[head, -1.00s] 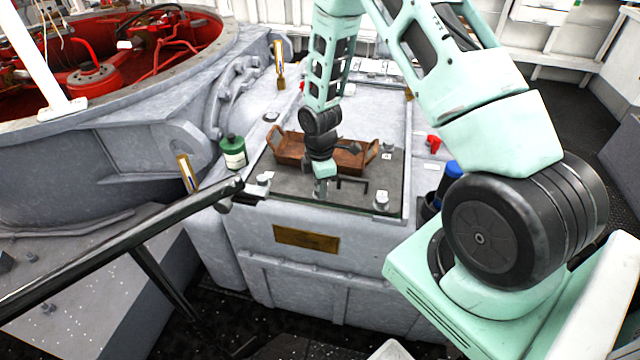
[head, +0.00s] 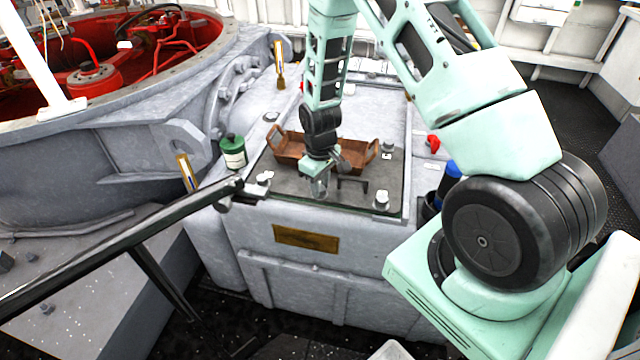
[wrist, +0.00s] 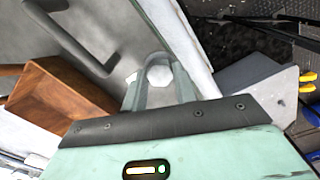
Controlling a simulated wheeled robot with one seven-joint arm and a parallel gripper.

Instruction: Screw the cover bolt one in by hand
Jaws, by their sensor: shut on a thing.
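The grey cover plate (head: 290,192) lies on top of the metal housing. My gripper (head: 319,190) points down at the plate's front edge, left of the black bar handle (head: 352,183). In the wrist view my gripper (wrist: 158,82) is shut on a pale bolt head (wrist: 159,74), the cover bolt, between its fingers. The fingers hide the bolt's shank, so I cannot tell how deep it sits. Another bolt (head: 382,199) stands at the plate's front right corner, and one more (head: 387,156) is farther back on the right.
A wooden tray (head: 291,147) stands on the plate just behind my gripper; it also shows at left in the wrist view (wrist: 62,98). A green can (head: 232,152) stands left, a blue-topped item (head: 452,170) right. A dark rail (head: 130,232) crosses the front left.

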